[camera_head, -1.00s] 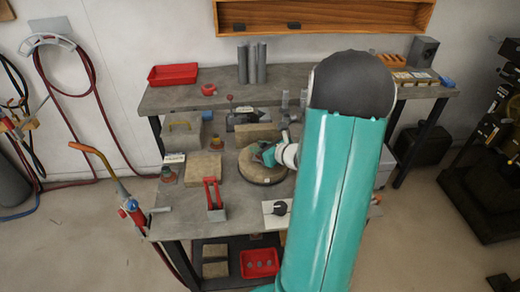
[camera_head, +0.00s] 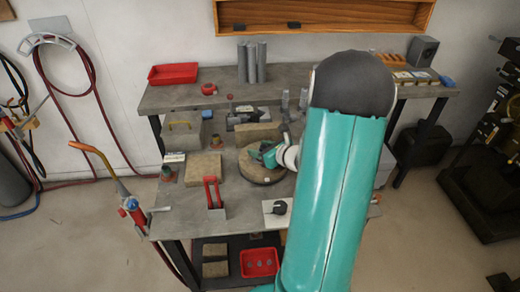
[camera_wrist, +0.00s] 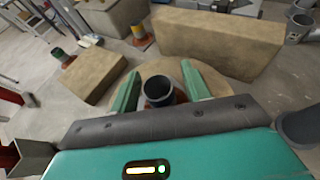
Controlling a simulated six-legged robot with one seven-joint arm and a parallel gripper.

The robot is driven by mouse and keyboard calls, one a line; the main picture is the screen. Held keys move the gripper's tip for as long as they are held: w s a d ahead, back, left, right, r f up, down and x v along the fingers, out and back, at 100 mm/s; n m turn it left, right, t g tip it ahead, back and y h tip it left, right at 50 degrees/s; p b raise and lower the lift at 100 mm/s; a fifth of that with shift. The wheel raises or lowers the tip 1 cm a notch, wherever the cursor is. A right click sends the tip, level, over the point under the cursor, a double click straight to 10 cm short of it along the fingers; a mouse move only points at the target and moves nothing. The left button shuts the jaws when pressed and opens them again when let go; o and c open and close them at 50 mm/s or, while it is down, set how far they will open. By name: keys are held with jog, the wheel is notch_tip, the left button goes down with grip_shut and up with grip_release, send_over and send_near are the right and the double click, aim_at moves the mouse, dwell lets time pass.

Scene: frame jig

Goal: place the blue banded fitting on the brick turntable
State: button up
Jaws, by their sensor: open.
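The brick turntable (camera_head: 258,177) is a round tan disc on the bench, and its rim also shows in the wrist view (camera_wrist: 226,84). A fitting with a dark, bluish-grey round top (camera_wrist: 159,90) and a reddish base stands upright on it. Its band colour is hard to make out. My gripper (camera_wrist: 160,86) is open, with one teal finger on each side of this fitting and visible gaps between. In the head view my gripper (camera_head: 262,153) is low over the turntable and hides the fitting.
A large brick block (camera_wrist: 218,40) stands close behind the turntable, and a flat brick (camera_head: 204,168) lies to its left. A red upright bracket (camera_head: 213,192) is nearer the front edge.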

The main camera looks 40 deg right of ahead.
jog(key=v, duration=1.1)
jog(key=shift+s, duration=0.35)
